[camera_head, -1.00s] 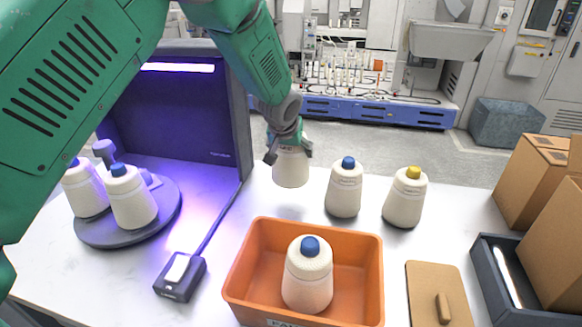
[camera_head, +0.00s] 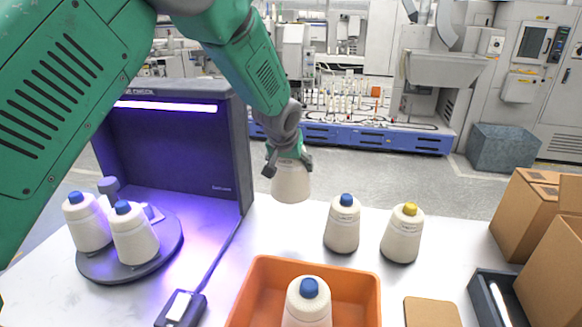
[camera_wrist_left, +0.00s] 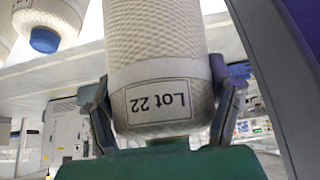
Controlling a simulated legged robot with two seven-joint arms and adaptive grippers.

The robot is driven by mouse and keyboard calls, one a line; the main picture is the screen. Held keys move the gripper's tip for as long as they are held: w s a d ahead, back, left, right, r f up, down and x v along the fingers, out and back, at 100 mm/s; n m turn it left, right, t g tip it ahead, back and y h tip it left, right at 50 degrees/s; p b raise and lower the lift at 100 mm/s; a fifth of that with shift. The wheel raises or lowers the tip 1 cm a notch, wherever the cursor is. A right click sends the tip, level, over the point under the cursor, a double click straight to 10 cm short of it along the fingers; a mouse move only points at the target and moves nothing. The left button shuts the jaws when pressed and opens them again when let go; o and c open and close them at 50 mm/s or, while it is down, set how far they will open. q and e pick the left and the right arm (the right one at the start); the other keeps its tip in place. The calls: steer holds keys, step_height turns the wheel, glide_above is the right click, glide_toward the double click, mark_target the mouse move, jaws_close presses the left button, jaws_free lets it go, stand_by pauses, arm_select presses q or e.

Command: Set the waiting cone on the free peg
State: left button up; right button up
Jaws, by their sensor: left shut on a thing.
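My left gripper (camera_head: 288,164) is shut on a cream cone (camera_head: 291,183), which hangs upright in front of the booth's right edge. In the left wrist view both fingers flank this cone (camera_wrist_left: 160,60), whose label reads "Lot 22" upside down. A round grey turntable (camera_head: 125,272) in the lit booth carries two blue-tipped cones (camera_head: 88,222) (camera_head: 135,235). A grey knobbed post (camera_head: 108,187) stands behind them; I cannot tell whether it is the free peg. My right gripper is not in view.
A blue-tipped cone (camera_head: 341,225) and a yellow-tipped cone (camera_head: 402,235) stand on the table. An orange bin (camera_head: 253,290) holds another blue-tipped cone (camera_head: 308,305). The dark booth (camera_head: 240,150) has a side wall between the held cone and turntable. Cardboard boxes (camera_head: 535,210) stand at right.

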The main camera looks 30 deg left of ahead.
arm_select(q)
step_height(320, 180, up, 10)
steer(key=p, duration=0.7)
steer(key=shift+w+f, duration=0.1)
steer(key=shift+f, duration=0.05)
steer(key=shift+r, duration=2.85)
steer(key=shift+f, duration=0.1)
